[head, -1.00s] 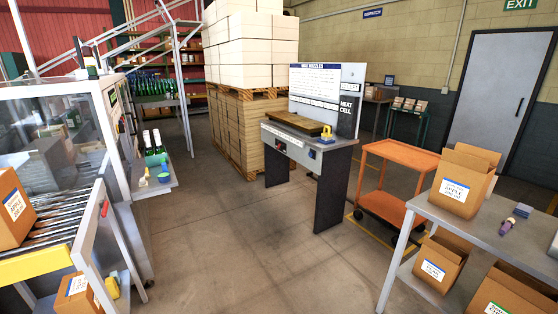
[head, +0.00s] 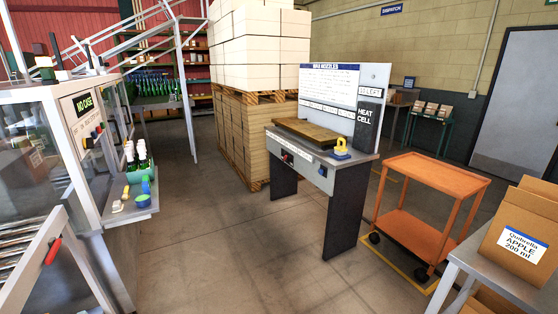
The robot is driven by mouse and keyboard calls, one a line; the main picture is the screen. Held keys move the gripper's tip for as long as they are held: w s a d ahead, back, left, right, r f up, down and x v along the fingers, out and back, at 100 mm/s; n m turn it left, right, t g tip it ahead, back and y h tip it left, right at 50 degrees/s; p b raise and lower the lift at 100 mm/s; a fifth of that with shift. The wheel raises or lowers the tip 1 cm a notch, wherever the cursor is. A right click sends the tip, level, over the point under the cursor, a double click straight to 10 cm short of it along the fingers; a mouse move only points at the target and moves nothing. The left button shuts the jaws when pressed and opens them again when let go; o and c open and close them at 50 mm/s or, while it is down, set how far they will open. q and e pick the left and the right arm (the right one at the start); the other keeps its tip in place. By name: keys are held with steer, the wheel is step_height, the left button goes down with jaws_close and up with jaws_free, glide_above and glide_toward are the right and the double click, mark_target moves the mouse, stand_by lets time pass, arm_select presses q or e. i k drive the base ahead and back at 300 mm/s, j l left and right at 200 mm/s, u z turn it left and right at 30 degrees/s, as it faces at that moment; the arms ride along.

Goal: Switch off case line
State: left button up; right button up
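The case line machine, a clear-walled enclosure with a metal frame (head: 95,205), stands at the left. A roller conveyor (head: 18,245) with a red handle (head: 53,251) runs out at the lower left. Neither of my grippers shows in the head view.
Pallets of boxes (head: 245,130) stand behind. The floor (head: 230,260) between machine and bench is clear.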

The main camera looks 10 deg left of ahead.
mark_target(88, 143)
steer(key=i+l+u, duration=0.1)
steer(key=i+u, duration=0.2)
steer(key=i, duration=0.2)
steer(key=i+l+u, duration=0.3)
steer(key=i, duration=0.15)
steer(key=i+l+u, duration=0.2)
steer(key=i+u, duration=0.25)
steer(key=i+l+u, duration=0.2)
steer(key=u, duration=0.2)
steer(key=i+l+u, duration=0.2)
steer(key=l+u, duration=0.25)
steer(key=i+l+u, duration=0.15)
steer(key=l+u, duration=0.3)
steer(key=i+l+u, duration=0.2)
steer(key=l, duration=0.3)
steer(key=l+u, duration=0.2)
steer(key=l, duration=0.3)
steer(key=k, duration=0.05)
